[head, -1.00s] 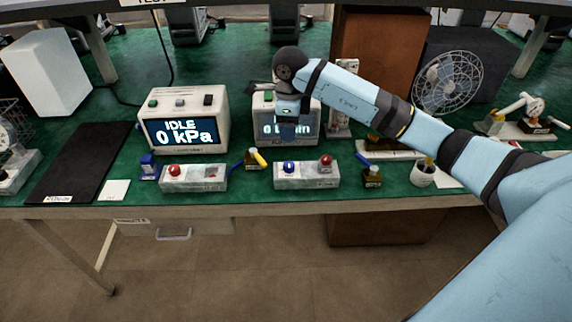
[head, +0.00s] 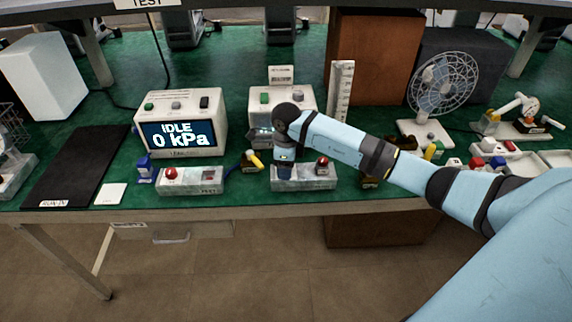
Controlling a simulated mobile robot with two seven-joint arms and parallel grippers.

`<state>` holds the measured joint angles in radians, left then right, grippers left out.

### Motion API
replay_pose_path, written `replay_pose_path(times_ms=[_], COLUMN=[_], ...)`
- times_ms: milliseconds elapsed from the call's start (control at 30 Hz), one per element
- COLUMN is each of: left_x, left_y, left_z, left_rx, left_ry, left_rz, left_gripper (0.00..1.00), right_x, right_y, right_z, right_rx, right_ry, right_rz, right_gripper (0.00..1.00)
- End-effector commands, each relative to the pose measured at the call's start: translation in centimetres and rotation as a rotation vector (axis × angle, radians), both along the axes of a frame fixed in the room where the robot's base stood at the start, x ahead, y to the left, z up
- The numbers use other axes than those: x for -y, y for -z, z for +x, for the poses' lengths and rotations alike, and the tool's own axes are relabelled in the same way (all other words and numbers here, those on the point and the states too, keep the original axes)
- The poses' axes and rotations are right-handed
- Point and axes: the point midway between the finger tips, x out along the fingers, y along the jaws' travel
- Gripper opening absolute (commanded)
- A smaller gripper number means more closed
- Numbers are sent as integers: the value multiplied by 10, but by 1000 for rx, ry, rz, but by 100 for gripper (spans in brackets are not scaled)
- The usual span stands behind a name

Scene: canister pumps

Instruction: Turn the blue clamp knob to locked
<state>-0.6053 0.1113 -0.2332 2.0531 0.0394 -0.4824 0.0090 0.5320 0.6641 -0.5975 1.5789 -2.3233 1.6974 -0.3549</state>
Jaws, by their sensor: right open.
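My right gripper (head: 284,174) points down over the left part of a light grey fixture box (head: 318,184). It is open. Its fingers and wrist hide the blue knob on that part of the box, so I cannot tell whether the jaws are around the knob or just above it, nor how the knob is turned. A red knob (head: 322,163) sits on the right part of the same box. My left gripper is not in view.
A second grey box with a red button (head: 171,174) stands to the left, beside a blue clamp-like part (head: 146,168). A yellow-handled tool (head: 254,161) lies between the boxes. Behind stands a monitor (head: 182,125) reading "IDLE 0 kPa".

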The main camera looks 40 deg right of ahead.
Motion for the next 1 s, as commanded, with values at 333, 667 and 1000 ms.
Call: replay_pose_path(times_ms=[333, 667, 1000], left_x=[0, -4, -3], left_y=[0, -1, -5], left_z=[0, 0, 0], left_rx=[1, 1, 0], left_ry=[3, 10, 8], left_rz=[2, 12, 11], left_gripper=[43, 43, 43], right_x=[0, 0, 0], right_y=[0, -1, -2], right_z=[0, 0, 0], right_rx=[0, 1, 0], right_ry=[0, 39, 261], right_rz=[0, 1, 0], right_gripper=[10, 10, 10])
